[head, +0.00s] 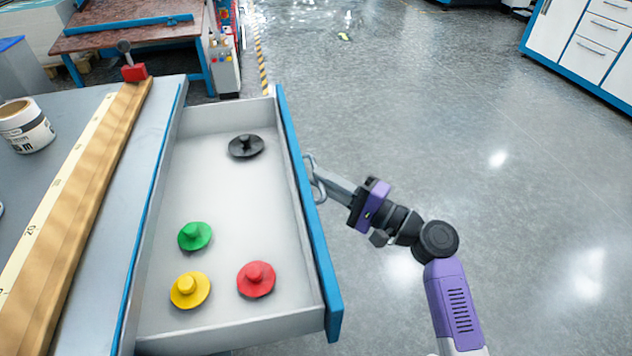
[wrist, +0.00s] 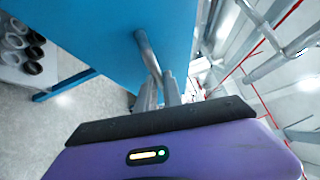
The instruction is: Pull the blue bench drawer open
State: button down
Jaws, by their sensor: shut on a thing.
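The blue bench drawer (head: 305,225) stands pulled out from the bench, and its grey inside is in full view in the head view. Its blue front also fills the upper left of the wrist view (wrist: 80,35). The metal bar handle (head: 317,190) is on the outer side of the front, and it shows in the wrist view (wrist: 146,50). My gripper (head: 322,178) is at the handle, its fingers (wrist: 160,92) shut on the bar. The exact contact is partly hidden.
In the drawer lie a black knob (head: 246,146), a green one (head: 195,236), a yellow one (head: 190,290) and a red one (head: 256,279). The floor (head: 450,130) to the right is clear.

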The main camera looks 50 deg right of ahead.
jog(key=shift+f, duration=0.1)
jog(key=c, duration=1.5)
grip_release()
jog(key=shift+s, duration=0.15)
jog(key=v, duration=0.7)
jog(key=shift+s+p, duration=0.3)
